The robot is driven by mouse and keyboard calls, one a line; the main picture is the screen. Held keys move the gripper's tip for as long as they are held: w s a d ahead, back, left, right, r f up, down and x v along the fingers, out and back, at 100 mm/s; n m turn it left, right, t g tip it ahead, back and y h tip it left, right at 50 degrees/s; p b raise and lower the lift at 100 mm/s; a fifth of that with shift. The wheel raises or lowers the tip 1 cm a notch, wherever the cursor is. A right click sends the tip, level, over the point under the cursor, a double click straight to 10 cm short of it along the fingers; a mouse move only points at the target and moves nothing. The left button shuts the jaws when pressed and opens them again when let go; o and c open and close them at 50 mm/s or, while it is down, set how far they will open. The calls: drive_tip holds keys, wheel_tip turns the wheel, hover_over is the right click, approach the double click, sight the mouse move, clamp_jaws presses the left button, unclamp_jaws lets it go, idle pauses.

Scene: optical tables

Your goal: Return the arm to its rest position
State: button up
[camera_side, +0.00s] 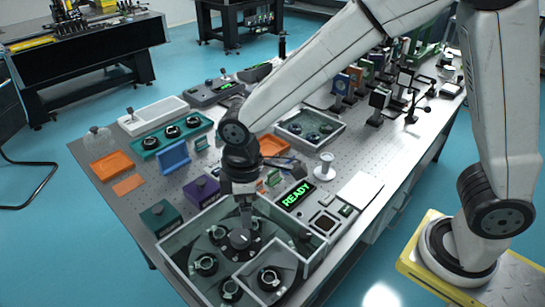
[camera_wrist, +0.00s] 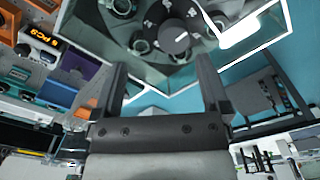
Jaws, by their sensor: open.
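My gripper (camera_side: 243,218) is over the clear-walled box (camera_side: 178,252) at the near end of the optical table (camera_side: 107,196). In the side view it points down close above the dark round carousel (camera_side: 217,232) inside that box. In the wrist view my gripper (camera_wrist: 162,85) shows its two fingers spread apart with nothing between them. The carousel's grey hub (camera_wrist: 181,40) lies beyond the fingertips. The exact gap between fingertips and hub is hard to tell.
Several ringed mounts sit around the carousel. A green READY display (camera_side: 295,195), a white spool (camera_side: 325,167), purple box (camera_side: 202,191), dark green box (camera_side: 160,218) and blue holder (camera_side: 173,156) stand nearby. Optics posts crowd the far end. The box walls rise around my gripper.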

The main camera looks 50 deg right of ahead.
drive_tip(key=s+d+m+t, duration=0.1)
drive_tip(key=s+d+m, duration=0.2)
drive_tip(key=d, duration=0.6)
drive_tip(key=s+d+f+m+t, duration=0.1)
drive_tip(key=s+d+m, duration=0.2)
drive_tip(key=d+m, duration=0.4)
drive_tip(key=shift+s+d+f, duration=0.15)
drive_tip(key=shift+s+d, duration=0.2)
drive_tip(key=shift+d, duration=0.8)
